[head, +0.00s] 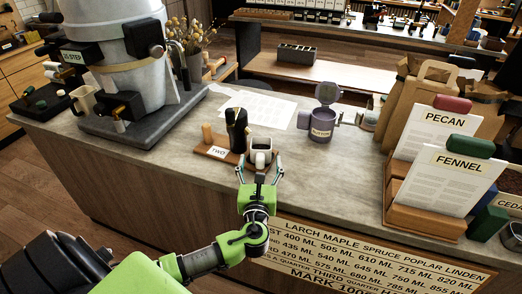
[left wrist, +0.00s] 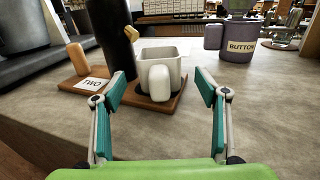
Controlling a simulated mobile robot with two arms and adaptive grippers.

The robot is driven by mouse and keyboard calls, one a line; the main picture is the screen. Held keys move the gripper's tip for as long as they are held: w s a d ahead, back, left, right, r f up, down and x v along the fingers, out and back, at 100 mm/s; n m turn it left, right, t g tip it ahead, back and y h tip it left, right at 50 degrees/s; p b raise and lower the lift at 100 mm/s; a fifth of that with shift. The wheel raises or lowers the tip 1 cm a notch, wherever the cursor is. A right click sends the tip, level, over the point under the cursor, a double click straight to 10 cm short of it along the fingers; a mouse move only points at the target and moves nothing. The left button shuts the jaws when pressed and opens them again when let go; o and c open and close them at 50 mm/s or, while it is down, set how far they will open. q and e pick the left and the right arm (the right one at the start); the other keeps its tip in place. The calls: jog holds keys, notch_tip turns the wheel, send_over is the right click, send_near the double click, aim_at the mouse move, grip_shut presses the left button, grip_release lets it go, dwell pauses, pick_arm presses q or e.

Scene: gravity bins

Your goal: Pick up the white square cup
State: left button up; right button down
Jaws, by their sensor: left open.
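The white square cup (head: 261,149) stands upright on a small brown wooden board (head: 222,154) on the counter. In the left wrist view the cup (left wrist: 165,58) shows its rounded white handle facing me. My left gripper (head: 260,173) is open and empty. Its teal fingers (left wrist: 160,92) are spread to either side, just short of the cup and its handle, and do not appear to touch them. My right gripper is not in view.
A tall black vessel (head: 236,130) stands close left of the cup, with a tan peg (head: 208,133) and a "TWO" card (head: 217,152). A purple "BUTTON" mug (head: 321,127) is to the right. Bare counter (head: 330,170) lies at front right.

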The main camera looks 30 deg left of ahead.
aim_at(261, 156)
pick_arm(q)
jog(key=x, duration=0.3)
jog(key=shift+w+a, duration=0.1)
jog(key=shift+a, duration=0.05)
jog(key=c, duration=1.4)
notch_tip(261, 156, up, 18)
jog(key=shift+p, duration=0.45)
